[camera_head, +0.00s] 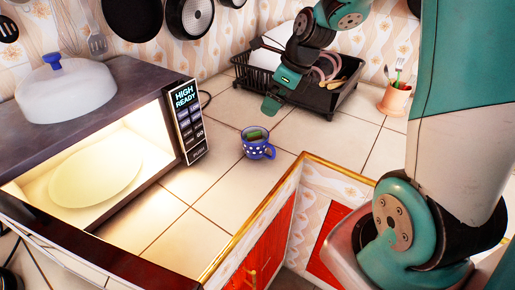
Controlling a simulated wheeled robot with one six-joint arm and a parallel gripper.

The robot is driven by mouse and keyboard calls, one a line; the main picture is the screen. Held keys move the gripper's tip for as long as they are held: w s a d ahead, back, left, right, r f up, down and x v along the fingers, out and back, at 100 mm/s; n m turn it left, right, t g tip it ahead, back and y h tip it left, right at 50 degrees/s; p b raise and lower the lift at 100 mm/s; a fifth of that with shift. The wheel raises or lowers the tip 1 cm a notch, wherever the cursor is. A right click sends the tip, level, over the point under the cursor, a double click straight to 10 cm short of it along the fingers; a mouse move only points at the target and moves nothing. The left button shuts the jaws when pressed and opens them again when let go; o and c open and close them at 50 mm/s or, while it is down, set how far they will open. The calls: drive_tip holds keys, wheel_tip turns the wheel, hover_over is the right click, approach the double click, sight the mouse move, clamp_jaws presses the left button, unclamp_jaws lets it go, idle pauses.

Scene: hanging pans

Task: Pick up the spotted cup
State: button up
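The spotted cup (257,145) is blue with white dots. It stands upright on the tiled counter, right of the microwave, with its handle toward the lower right. Something green shows inside its mouth. My gripper (271,106) is above and behind the cup in the picture, pointing down, apart from it. Only a teal finger part shows clearly, so I cannot tell how far the fingers are apart.
An open, lit microwave (150,190) with a plate inside stands at left. A black dish rack (320,98) is behind my gripper. A utensil pot (394,99) stands at right. Pans (190,16) hang on the wall. Tiles around the cup are clear; the counter edge (250,222) is in front.

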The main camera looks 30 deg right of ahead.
hover_over(255, 139)
drive_tip(key=s, duration=0.2)
drive_tip(key=f, duration=1)
drive_tip(key=shift+d+p, duration=0.25)
drive_tip(key=shift+p, duration=0.15)
drive_tip(key=shift+d+p+x, duration=0.15)
drive_tip(key=shift+p+x, duration=0.15)
drive_tip(key=shift+x, duration=1.05)
drive_tip(key=shift+d+p+x, duration=0.1)
drive_tip(key=shift+p+x, duration=0.2)
drive_tip(key=shift+x, duration=1.1)
drive_tip(key=shift+s+f, duration=0.15)
drive_tip(key=shift+s, duration=0.05)
drive_tip(key=shift+c, duration=0.5)
drive_tip(key=c, duration=0.8)
drive_tip(key=shift+c, duration=0.2)
